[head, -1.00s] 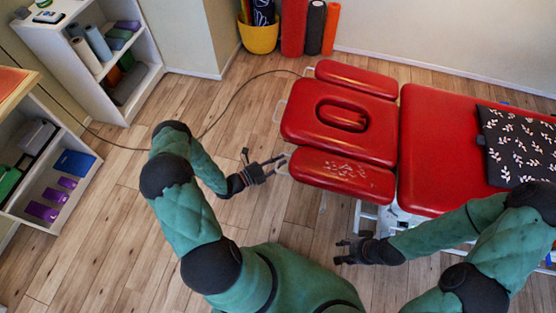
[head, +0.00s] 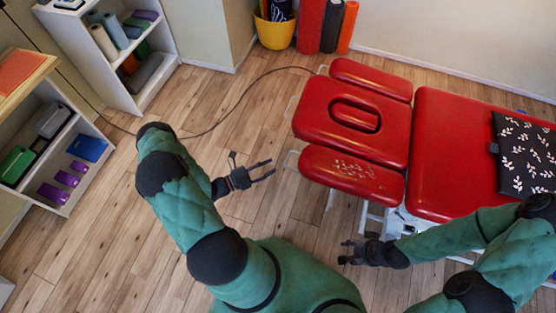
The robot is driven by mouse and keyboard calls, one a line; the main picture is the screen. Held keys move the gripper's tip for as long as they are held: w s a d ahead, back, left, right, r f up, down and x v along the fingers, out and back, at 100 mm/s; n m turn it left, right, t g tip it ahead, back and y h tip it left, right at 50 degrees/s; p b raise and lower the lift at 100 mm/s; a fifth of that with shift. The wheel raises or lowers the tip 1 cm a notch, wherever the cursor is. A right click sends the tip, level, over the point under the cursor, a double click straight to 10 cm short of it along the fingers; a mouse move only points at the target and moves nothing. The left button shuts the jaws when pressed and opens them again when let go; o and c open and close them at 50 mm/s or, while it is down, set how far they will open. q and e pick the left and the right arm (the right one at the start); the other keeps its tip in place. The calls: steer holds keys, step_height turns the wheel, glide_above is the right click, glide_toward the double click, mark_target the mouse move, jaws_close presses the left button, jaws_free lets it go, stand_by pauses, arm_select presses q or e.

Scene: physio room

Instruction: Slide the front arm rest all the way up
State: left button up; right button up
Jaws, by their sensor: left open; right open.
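The front arm rest (head: 350,175) is a red padded bar with pale worn marks, on the near side of the red head section (head: 325,112) of a treatment table. A thin pale metal loop (head: 291,160) sticks out at its left end. My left gripper (head: 269,170) is open and empty, left of that loop and apart from it, with its fingers pointing right. My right gripper (head: 346,252) is open and empty, below the arm rest and over the floor, with its fingers pointing left. The arm rest's underside and mounting are hidden.
A matching far arm rest (head: 370,78) lies behind the head section. The red table top (head: 450,150) carries a black leaf-patterned cushion (head: 527,155). White shelves (head: 160,90) stand at left. A yellow bucket (head: 275,33) and rolls stand at the back. A cable crosses the floor.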

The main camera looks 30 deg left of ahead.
arm_select(q)
steer(key=shift+v, duration=1.3)
